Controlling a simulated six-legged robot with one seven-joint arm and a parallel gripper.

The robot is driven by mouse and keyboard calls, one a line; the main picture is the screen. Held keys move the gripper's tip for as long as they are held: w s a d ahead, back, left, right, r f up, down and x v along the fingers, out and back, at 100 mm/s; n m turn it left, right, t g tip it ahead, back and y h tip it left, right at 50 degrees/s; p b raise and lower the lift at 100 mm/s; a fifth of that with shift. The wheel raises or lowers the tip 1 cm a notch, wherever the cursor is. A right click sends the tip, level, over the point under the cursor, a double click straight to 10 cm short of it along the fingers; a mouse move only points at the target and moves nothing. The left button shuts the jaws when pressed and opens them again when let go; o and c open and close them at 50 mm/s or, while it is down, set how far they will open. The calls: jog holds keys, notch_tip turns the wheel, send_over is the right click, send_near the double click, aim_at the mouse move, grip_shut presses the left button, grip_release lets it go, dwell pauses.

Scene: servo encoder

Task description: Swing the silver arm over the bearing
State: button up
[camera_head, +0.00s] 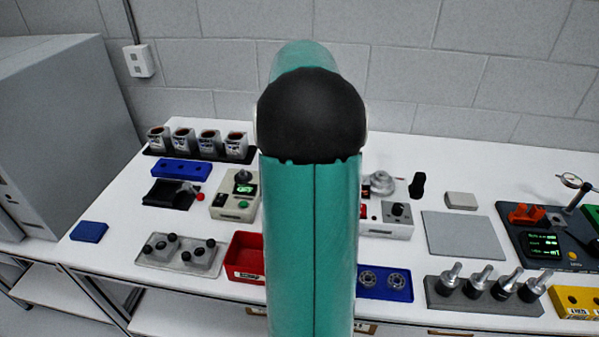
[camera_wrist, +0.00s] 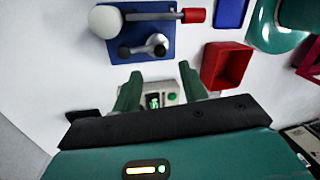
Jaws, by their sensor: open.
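In the wrist view a blue base (camera_wrist: 165,27) carries a silver arm (camera_wrist: 143,50) with a dark knob at each end, a bar with a red end (camera_wrist: 194,15) and a white dome (camera_wrist: 105,21). No bearing can be made out on that base. My gripper (camera_wrist: 160,77) is open, with its two green fingers apart and nothing between the tips. It is below the blue base in the picture, apart from the silver arm. In the head view ring-shaped bearings (camera_head: 368,279) sit in a blue tray (camera_head: 385,295); my green arm hides the middle.
A small device with a green screen (camera_wrist: 155,100) shows between my fingers. A red bin (camera_wrist: 228,66) is to their right. In the head view, a tray of dark knobs (camera_head: 150,261) and several posts (camera_head: 478,278) crowd the bench. A grey plate (camera_head: 462,234) lies bare.

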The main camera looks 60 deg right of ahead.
jog(key=r, duration=0.3)
jog(key=d+r, duration=0.1)
jog(key=r, duration=0.1)
jog(key=shift+w+r, duration=0.3)
jog(key=shift+r, duration=0.05)
jog(key=shift+a, duration=0.1)
jog(key=w+a+r+m+t+h, duration=0.1)
jog(key=w+a+r, duration=0.15)
jog(key=a, duration=0.85)
jog(key=w+a+r+m+t+h, duration=0.1)
jog(key=w+a+m+h, duration=0.15)
jog(key=a, duration=0.85)
jog(key=s+a+f+m+t+y, duration=0.1)
jog(key=s+a+f+t, duration=0.1)
jog(key=a, duration=0.8)
jog(key=s+a+f+m+t, duration=0.2)
jog(key=s+a+f, duration=0.2)
jog(key=a, duration=0.6)
jog(key=shift+s+a+t+y, duration=0.25)
jog(key=shift+a+t+y, duration=0.1)
jog(key=shift+a+t, duration=0.05)
